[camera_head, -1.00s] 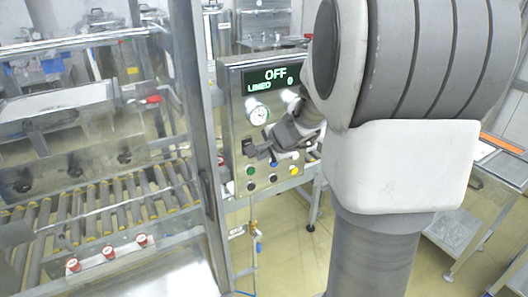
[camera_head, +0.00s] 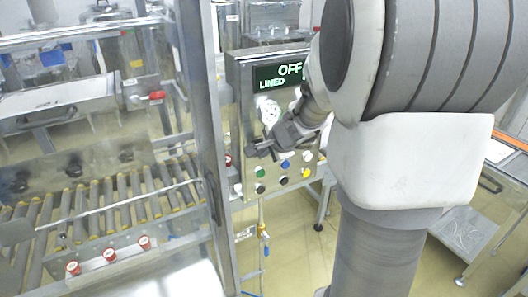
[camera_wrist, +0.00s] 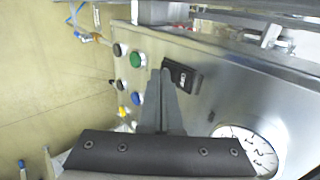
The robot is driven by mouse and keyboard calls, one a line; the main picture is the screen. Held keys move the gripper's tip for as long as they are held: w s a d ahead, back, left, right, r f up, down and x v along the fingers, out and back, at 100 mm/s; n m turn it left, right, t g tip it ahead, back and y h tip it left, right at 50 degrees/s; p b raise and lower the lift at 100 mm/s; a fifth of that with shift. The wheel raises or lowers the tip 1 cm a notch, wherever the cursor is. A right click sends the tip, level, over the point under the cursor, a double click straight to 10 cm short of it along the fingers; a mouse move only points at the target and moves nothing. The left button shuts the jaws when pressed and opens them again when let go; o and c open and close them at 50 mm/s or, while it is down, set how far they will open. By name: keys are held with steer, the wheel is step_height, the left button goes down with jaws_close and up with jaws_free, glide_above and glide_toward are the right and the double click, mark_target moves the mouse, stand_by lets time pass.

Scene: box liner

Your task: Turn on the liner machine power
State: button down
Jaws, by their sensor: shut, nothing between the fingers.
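The liner machine's steel control panel (camera_head: 240,92) stands in the middle of the head view. Its display (camera_head: 281,75) reads OFF. My gripper (camera_head: 252,151) is shut and empty in front of the panel, below the round gauge (camera_head: 268,110). In the wrist view, the closed fingertips (camera_wrist: 165,74) are at the edge of a black rotary switch (camera_wrist: 183,77) with a pale label. I cannot tell whether they touch it. In the head view my gripper hides the switch. A green button (camera_wrist: 138,60) is beside the fingertips, and a blue button (camera_wrist: 138,99) is nearby.
More buttons sit on the panel, including a yellow one (camera_head: 306,172) and black ones (camera_head: 283,180). A roller conveyor (camera_head: 110,200) behind a clear guard and metal post (camera_head: 200,110) lies to the left. Red knobs (camera_head: 109,254) line its front.

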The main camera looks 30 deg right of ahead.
stand_by(0.3)
steer(key=b, duration=0.3)
steer(key=shift+w+f+t, duration=0.15)
steer(key=shift+f+t, duration=0.15)
steer(key=shift+f, duration=0.1)
steer(key=shift+b, duration=0.65)
steer(key=t+b, duration=0.2)
steer(key=b, duration=0.8)
steer(key=shift+a+r+t+b, duration=0.15)
steer(key=shift+t+b, duration=0.25)
steer(key=shift+b, duration=0.4)
